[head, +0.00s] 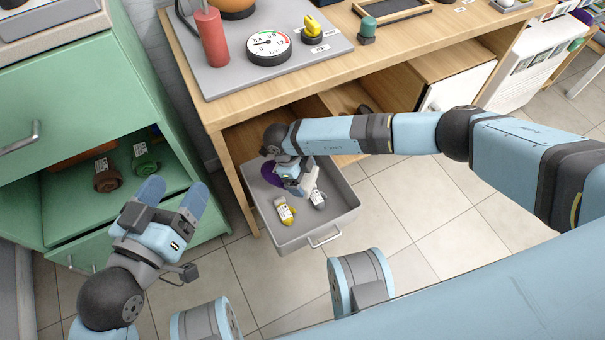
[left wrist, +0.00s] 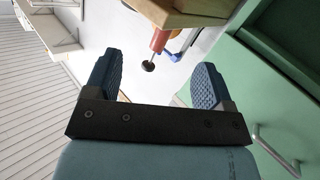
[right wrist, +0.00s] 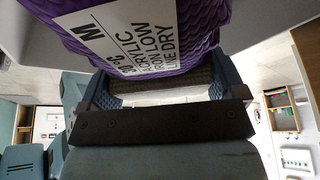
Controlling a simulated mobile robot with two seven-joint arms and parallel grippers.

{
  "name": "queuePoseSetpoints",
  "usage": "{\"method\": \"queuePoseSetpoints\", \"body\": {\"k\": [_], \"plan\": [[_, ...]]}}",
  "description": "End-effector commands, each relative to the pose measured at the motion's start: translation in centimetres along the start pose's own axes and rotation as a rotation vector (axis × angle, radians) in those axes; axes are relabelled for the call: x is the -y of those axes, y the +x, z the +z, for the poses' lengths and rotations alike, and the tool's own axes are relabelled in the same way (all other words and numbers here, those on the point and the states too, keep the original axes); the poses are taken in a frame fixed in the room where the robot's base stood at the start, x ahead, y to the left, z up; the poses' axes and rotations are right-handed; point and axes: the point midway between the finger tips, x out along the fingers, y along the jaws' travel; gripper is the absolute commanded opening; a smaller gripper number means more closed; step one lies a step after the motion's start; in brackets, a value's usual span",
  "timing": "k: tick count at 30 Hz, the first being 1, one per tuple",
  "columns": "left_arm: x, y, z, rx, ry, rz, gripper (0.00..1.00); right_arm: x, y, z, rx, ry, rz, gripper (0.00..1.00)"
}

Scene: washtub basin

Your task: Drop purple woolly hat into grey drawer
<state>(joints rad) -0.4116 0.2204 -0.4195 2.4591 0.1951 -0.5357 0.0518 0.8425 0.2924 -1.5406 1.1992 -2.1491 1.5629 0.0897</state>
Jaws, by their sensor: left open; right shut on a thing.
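The purple woolly hat (head: 270,174) shows in the head view at the back left of the open grey drawer (head: 339,215), partly hidden by my right arm. In the right wrist view the knitted hat (right wrist: 200,22) fills the top, with a white care label marked M. My right gripper (head: 294,180) is shut on it, low over or inside the drawer. I cannot tell whether the hat touches the drawer floor. My left gripper (head: 172,194) is open and empty in front of the green cabinet; its spread fingers also show in the left wrist view (left wrist: 155,82).
A yellow labelled item (head: 285,211) and a grey labelled item (head: 318,199) lie in the drawer. The wooden bench (head: 340,75) stands above and behind it. The green cabinet (head: 80,215) at left holds rolled brown and green cloths. The tiled floor at right is clear.

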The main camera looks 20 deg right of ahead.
Motion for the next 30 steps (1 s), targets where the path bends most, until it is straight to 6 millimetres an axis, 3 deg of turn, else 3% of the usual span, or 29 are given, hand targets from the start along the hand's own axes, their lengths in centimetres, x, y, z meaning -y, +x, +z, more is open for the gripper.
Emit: {"method": "queuePoseSetpoints", "body": {"k": [1, 6, 17, 18, 19, 30], "plan": [[0.2, 0.1, 0.8, 0.012, 0.004, 0.003, 0.76, 0.0, 0.8, 0.4, 0.0, 0.0, 0.0, 0.65], [0.8, 0.5, 0.3, -0.028, 0.075, 0.001, 0.76, 0.0, 1.9, 0.8, 0.0, -0.001, -0.001, 0.65], [0.9, 0.5, -0.1, -0.042, 0.101, 0.0, 0.76, 0.0, 2.0, 0.9, 0.001, 0.0, -0.001, 0.65], [0.9, 0.5, -0.1, -0.042, 0.1, 0.0, 0.76, 0.0, 2.0, 0.9, 0.001, 0.0, -0.001, 0.94], [0.9, 0.5, -0.1, -0.042, 0.101, 0.0, 0.76, 0.0, 2.0, 0.9, 0.001, 0.0, -0.001, 1.0], [0.8, 0.5, -0.5, -0.039, 0.092, 0.003, 0.76, 0.0, 1.1, 0.8, 0.002, 0.0, -0.001, 1.0]]}}
